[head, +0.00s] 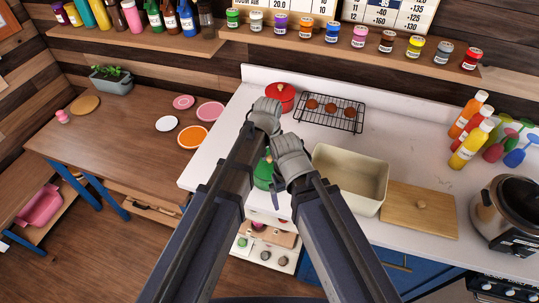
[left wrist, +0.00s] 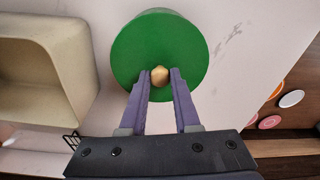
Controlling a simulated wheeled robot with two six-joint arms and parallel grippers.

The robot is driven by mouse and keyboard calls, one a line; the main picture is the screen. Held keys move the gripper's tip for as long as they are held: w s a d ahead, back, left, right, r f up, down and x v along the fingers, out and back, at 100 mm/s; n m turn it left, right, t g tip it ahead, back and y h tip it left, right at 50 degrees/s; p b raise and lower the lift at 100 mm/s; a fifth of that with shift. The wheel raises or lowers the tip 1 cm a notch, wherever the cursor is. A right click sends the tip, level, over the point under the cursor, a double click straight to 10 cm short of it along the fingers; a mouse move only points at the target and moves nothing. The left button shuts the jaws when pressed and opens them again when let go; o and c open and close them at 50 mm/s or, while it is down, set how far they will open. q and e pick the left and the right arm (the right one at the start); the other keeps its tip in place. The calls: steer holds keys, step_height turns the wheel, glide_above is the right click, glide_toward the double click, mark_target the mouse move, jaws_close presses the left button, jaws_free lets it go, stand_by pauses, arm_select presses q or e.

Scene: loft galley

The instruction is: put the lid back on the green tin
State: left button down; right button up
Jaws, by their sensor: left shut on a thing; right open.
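The green tin (head: 262,176) stands on the white counter, partly hidden behind my arms in the head view. In the left wrist view a round green lid (left wrist: 160,40) with a small golden knob (left wrist: 160,76) fills the middle. My left gripper (left wrist: 160,84) is shut on that knob, one finger on each side. In the head view my left gripper (head: 266,120) is over the counter near the tin, its fingertips hidden. I cannot tell whether the lid touches the tin. My right gripper (head: 288,160) is open and empty, close beside the tin on its right.
A beige bin (head: 350,176) stands right of the grippers, with a wooden board (head: 420,209) beyond it. A red pot (head: 281,97) and a black rack (head: 329,111) with several brown items stand behind. Plates lie on the wooden table (head: 110,140) at left.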

arm_select(q)
steer(key=c, duration=0.6)
jaws_free()
steer(key=shift+o, duration=0.6)
steer(key=o, duration=0.4)
steer(key=shift+r, duration=0.15)
steer(key=shift+r+p, duration=3.05)
steer(key=shift+p, duration=0.15)
steer(key=shift+r+p, duration=0.35)
